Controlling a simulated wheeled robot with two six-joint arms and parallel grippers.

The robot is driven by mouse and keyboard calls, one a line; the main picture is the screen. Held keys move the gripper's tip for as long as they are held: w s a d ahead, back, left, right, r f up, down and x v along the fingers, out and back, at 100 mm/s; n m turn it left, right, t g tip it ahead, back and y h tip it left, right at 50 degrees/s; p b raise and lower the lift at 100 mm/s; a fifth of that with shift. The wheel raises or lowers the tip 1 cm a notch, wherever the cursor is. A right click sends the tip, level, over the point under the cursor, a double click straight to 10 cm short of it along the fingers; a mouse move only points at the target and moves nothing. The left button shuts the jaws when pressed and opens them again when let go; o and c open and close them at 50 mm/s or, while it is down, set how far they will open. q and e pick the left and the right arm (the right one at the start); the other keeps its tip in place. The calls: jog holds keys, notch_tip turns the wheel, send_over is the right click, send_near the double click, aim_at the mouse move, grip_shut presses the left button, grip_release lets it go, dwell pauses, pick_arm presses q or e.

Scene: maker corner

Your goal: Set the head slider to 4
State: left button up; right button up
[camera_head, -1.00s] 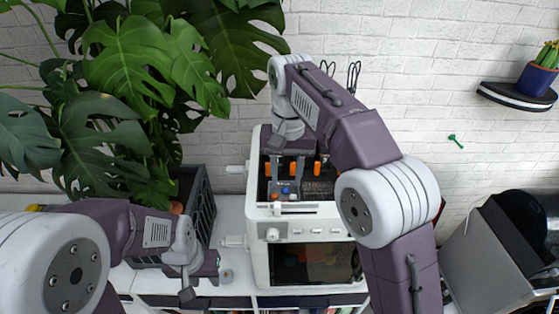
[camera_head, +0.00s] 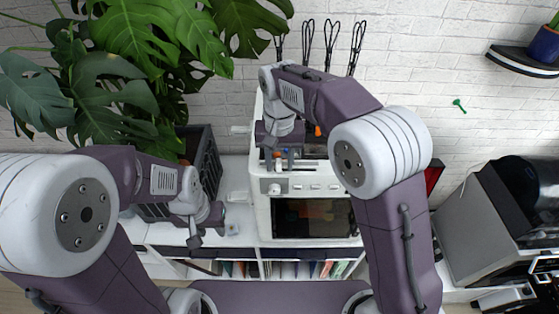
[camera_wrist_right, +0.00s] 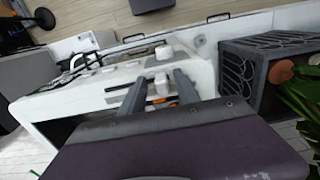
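The white machine (camera_head: 257,215) stands on the counter, with a slot along its top front edge. A small white knob (camera_wrist_right: 162,83), seemingly the head slider, shows in the right wrist view between my right gripper's fingers (camera_wrist_right: 161,77). The fingers are apart, with a gap to the knob on each side; contact is not visible. In the head view my right gripper (camera_head: 279,160) is low over the machine's left front top, and my wrist hides much of that area. Scale marks are unreadable. My left gripper (camera_head: 208,230) appears open and empty, left of the machine.
Orange parts (camera_head: 318,130) sit inside the machine's top. A dark crate (camera_head: 206,165) with a large plant is at left. A grey machine (camera_head: 470,235) stands at right.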

jog(key=shift+w+a+f, duration=0.1)
jog(key=shift+w+a, duration=0.05)
jog(key=shift+w, duration=0.15)
grip_shut()
jog(key=shift+s, duration=0.1)
dwell(0.9)
